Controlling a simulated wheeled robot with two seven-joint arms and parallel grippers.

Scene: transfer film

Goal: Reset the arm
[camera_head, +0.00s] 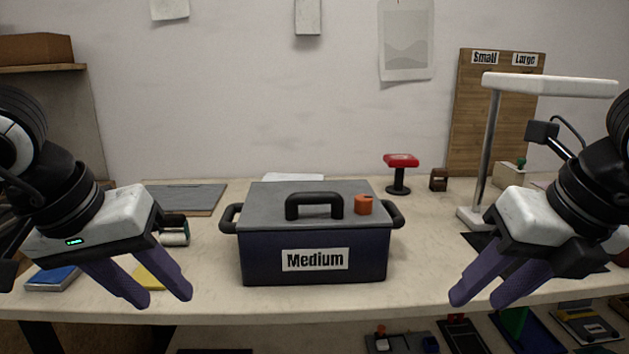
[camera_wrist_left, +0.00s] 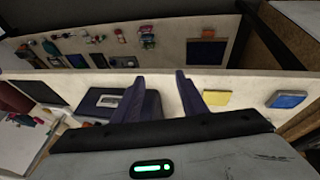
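My left gripper (camera_head: 168,298) hangs at the left over the table's front edge, fingers pointing down and apart, with nothing between them. In the left wrist view its two purple fingers (camera_wrist_left: 158,92) are spread and empty. My right gripper (camera_head: 481,301) hangs at the right over the front edge, its fingers parted and empty. Between the two grippers stands a dark blue box (camera_head: 262,262) labelled "Medium", with a grey lid (camera_head: 265,196) on it and a black handle. Neither gripper touches the box.
An orange knob-like piece (camera_head: 363,206) sits on the lid. A white lamp (camera_head: 491,140) stands at the right behind my right gripper. A yellow pad (camera_head: 147,277) and a blue item (camera_head: 54,278) lie near my left gripper. A red-topped stand (camera_head: 401,162) is at the back. Shelf items show below the table.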

